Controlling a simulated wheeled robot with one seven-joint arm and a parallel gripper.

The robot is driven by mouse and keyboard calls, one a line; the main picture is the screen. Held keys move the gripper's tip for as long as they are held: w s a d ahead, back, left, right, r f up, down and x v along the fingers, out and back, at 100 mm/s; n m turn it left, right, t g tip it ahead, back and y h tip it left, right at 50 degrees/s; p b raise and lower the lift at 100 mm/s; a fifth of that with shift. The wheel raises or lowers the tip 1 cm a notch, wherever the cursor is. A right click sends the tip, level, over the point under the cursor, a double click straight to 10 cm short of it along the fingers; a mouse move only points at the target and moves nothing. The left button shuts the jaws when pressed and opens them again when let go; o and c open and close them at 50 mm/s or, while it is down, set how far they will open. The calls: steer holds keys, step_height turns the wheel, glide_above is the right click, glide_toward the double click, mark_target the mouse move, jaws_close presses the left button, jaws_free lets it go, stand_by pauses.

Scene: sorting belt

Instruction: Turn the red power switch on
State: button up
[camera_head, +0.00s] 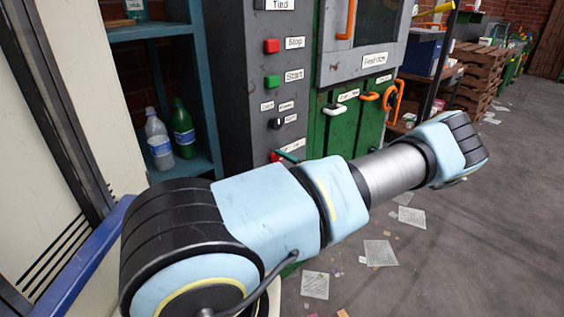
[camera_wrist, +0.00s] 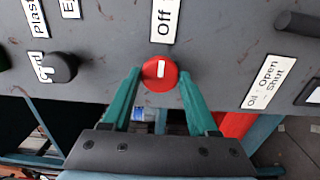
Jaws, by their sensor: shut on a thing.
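The red power switch (camera_wrist: 160,73) is a round red knob with a white bar on its face, set in a grey panel. In the wrist view its bar runs nearly up and down, towards a label reading "Off" (camera_wrist: 165,20). My gripper (camera_wrist: 160,78) has its two green fingers on either side of the knob, shut on it. In the head view a bit of the red knob (camera_head: 275,157) shows low on the grey panel beside a green fingertip; my arm hides most of the gripper there.
Above the switch, the grey panel (camera_head: 250,75) carries a red Stop button (camera_head: 271,46), a green Start button (camera_head: 272,81) and small black knobs. A green cabinet (camera_head: 345,130) with handles stands to the right. A shelf with bottles (camera_head: 182,128) is left. Papers litter the floor.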

stand_by(0.4)
steer(key=o, duration=1.4)
steer(key=b+v, duration=0.2)
steer(key=v, duration=0.9)
steer(key=shift+b, duration=0.3)
